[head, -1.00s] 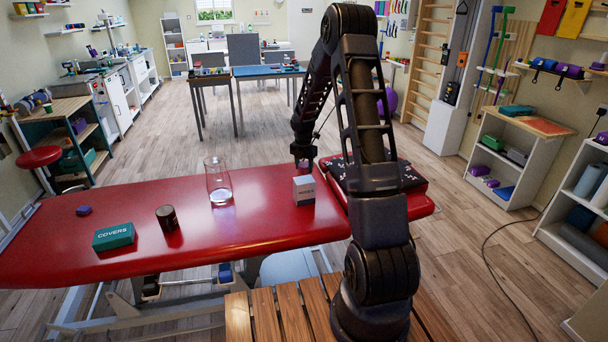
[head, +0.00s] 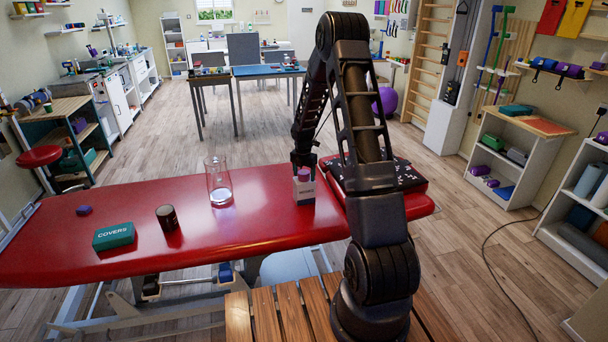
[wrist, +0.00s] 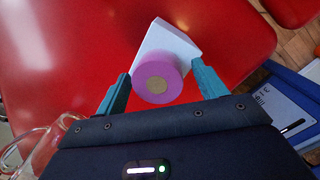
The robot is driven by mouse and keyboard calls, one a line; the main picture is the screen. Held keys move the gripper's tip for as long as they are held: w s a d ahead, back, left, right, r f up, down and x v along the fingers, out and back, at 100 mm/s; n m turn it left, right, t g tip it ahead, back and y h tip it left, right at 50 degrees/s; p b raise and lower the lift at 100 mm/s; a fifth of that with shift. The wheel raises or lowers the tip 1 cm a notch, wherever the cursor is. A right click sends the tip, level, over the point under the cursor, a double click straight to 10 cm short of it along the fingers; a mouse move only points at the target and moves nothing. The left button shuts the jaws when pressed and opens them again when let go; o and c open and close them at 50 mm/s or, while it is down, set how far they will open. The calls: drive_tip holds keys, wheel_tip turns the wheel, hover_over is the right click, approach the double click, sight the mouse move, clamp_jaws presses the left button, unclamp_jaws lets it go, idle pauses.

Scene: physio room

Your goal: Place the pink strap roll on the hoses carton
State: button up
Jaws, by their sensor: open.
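The pink strap roll (head: 304,174) sits upright on top of the small white hoses carton (head: 304,193), near the right part of the red treatment table. In the wrist view the roll (wrist: 157,78) shows its pink end with a tan core, and it covers part of the carton's white top (wrist: 172,42). My gripper (head: 303,164) is just above the carton, around the roll. In the wrist view its teal fingers stand open on either side of the roll, with a gap at least on the right. Whether the left finger touches it is unclear.
On the red table (head: 262,215), a clear glass vessel (head: 219,182) stands left of the carton. A dark can (head: 167,217), a green covers box (head: 113,236) and a small purple block (head: 84,210) lie farther left. A black patterned case (head: 405,178) is close on the right.

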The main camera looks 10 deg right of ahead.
sight(303, 173)
drive_tip(key=s+r+m+t, duration=0.1)
drive_tip(key=s+r+m, duration=0.3)
drive_tip(key=r, duration=0.8)
drive_tip(key=s+r+m, duration=0.2)
drive_tip(key=s+r, duration=0.3)
drive_tip(key=r, duration=0.6)
drive_tip(key=s+r+m+t, duration=0.1)
drive_tip(key=s+r+m, duration=0.55)
drive_tip(key=s, duration=0.45)
drive_tip(key=s+r+m+t, duration=0.1)
drive_tip(key=s+r+m, duration=0.55)
drive_tip(key=s, duration=0.55)
drive_tip(key=s+f+m+t, duration=0.1)
drive_tip(key=s+m, duration=0.7)
drive_tip(key=s, duration=0.4)
drive_tip(key=shift+s+a, duration=0.2)
drive_tip(key=shift+s, duration=0.05)
